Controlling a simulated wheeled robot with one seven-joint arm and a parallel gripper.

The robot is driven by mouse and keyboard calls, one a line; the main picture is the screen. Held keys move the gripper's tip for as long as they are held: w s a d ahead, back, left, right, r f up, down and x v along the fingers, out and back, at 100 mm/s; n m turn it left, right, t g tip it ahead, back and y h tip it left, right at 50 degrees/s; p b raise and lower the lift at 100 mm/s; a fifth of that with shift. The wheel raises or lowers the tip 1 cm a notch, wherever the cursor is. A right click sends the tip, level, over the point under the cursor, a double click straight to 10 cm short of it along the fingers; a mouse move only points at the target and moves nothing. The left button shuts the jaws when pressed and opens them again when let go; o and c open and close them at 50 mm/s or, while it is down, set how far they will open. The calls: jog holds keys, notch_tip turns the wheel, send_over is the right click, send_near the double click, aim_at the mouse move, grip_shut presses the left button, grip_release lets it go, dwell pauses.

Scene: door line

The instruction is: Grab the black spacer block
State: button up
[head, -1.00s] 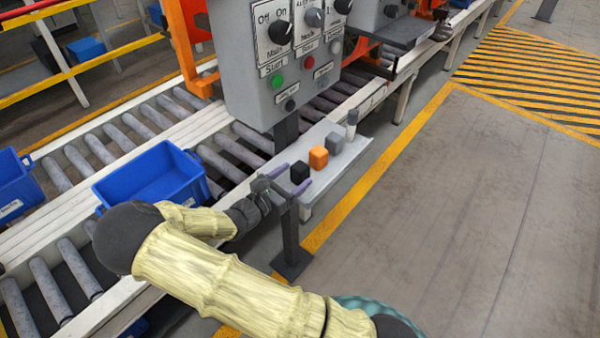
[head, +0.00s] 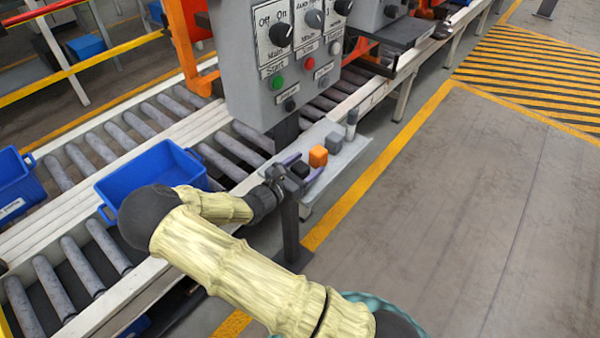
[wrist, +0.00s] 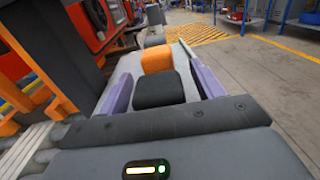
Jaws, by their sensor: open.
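The black spacer block (head: 299,169) sits at the near end of a small grey shelf below the control box. In the wrist view the black block (wrist: 159,88) stands between the two purple fingers of my gripper (wrist: 160,86), with a gap on each side. In the head view my gripper (head: 300,171) is open around the block, and its fingers partly hide it. The fingers point along the shelf toward the orange block.
An orange block (head: 318,156), a grey block (head: 333,143) and an upright grey post (head: 351,124) stand in line behind it on the shelf (head: 340,160). The control box (head: 285,60) rises close on the left. A blue bin (head: 150,178) sits on the roller conveyor.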

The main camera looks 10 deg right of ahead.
aim_at(304, 162)
jog(key=shift+c, duration=0.5)
jog(key=c, duration=1)
jog(key=shift+r, duration=0.8)
jog(key=shift+a+r+b, duration=0.2)
jog(key=shift+r+b, duration=0.15)
jog(key=shift+r, duration=0.65)
jog(key=b+v, duration=0.1)
jog(key=v, duration=1.6)
jog(key=shift+s+a+f+b, duration=0.1)
jog(key=shift+s+a+b, duration=0.1)
jog(key=shift+a+b, duration=0.15)
